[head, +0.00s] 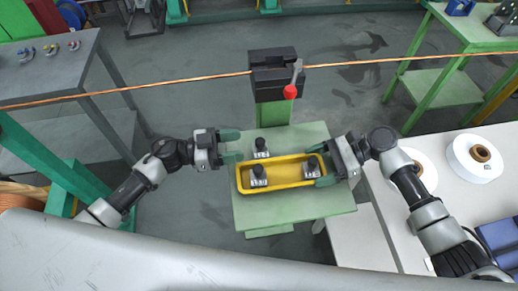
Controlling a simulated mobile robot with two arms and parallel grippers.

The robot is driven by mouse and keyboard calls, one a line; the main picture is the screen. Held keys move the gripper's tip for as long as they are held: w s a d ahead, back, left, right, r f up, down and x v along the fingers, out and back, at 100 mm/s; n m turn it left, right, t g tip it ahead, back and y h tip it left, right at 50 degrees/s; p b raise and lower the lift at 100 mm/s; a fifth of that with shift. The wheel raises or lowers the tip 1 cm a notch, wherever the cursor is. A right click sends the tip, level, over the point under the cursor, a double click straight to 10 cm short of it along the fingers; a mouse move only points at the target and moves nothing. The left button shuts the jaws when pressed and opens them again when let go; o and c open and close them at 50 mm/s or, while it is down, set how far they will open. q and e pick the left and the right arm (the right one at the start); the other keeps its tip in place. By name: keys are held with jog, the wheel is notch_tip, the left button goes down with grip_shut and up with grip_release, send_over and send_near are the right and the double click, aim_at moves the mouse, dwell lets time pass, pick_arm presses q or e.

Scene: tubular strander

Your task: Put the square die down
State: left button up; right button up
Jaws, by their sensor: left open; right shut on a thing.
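My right gripper (319,165) is shut on a small silver die block (311,171) at the right end of the yellow tray (285,187). Whether this block is the square die, and whether it touches the tray floor, I cannot tell. A similar silver block with a black knob (258,178) is in the tray's left part. Another block with a black knob (261,149) stands on the green table (305,136) just behind the tray. My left gripper (233,147) is open and empty, left of that rear block.
A black die holder (275,75) with a red-knobbed lever (290,92) stands on a green post behind the table. A copper wire (180,80) runs across it. A grey table (45,75) is at left; white spools (475,160) are at right. The green table's front is clear.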

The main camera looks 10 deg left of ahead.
aim_at(260, 141)
pick_arm(q)
jog(key=shift+w+x, duration=0.2)
jog(key=shift+x, duration=3.3)
jog(key=shift+a+f, duration=0.1)
jog(key=shift+a, duration=0.05)
grip_shut()
